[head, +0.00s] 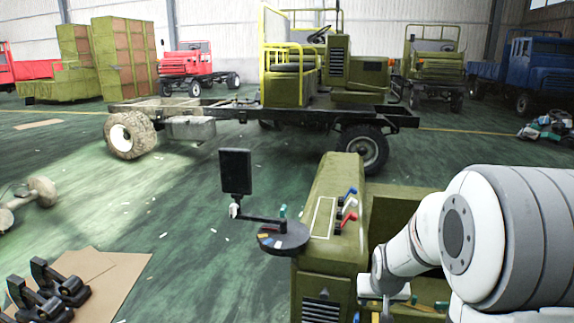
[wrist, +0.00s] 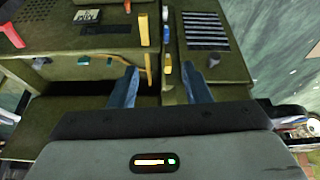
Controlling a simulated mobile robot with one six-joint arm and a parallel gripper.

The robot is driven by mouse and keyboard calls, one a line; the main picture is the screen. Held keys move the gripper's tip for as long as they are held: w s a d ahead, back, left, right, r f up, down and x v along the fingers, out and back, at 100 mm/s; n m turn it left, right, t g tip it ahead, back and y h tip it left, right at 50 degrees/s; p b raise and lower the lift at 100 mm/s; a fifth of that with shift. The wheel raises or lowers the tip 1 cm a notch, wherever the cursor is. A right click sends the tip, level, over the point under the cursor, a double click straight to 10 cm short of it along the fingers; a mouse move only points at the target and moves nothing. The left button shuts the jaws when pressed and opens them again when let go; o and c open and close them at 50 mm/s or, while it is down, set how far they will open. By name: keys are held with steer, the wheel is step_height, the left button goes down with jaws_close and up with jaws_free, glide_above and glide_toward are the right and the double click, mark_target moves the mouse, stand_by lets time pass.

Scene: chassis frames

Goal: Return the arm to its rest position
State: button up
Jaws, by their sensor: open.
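My arm (head: 480,240), white and grey, fills the lower right of the head view, bent down over an olive-green cabinet (head: 335,215). My gripper (wrist: 160,78) shows in the wrist view with its two blue fingers spread apart, open, above the olive cabinet surface (wrist: 100,60). Nothing is held between the fingers. A yellow upright piece (wrist: 144,30) on the cabinet stands just beyond the gap between them. In the head view the fingers are mostly hidden behind the arm and cabinet.
The cabinet carries coloured levers (head: 347,205), a round black tray (head: 283,238) and a small black screen (head: 236,171). A truck chassis (head: 230,110) stands behind. Cardboard (head: 115,270) with black brackets (head: 48,290) lies at the lower left. Green floor between is mostly clear.

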steer(key=s+a+r+n+g+p, duration=0.1)
steer(key=s+a+r+p, duration=0.2)
steer(key=s+r, duration=0.7)
steer(key=s+a+r+g+y+p, duration=0.1)
steer(key=s+a+r+p, duration=0.3)
steer(key=s+r, duration=0.6)
steer(key=shift+s+a+n+p, duration=0.2)
steer(key=shift+s+n+p, duration=0.25)
steer(key=shift+p, duration=0.5)
steer(key=shift+s, duration=0.35)
steer(key=shift+c, duration=0.8)
steer(key=shift+a, duration=0.1)
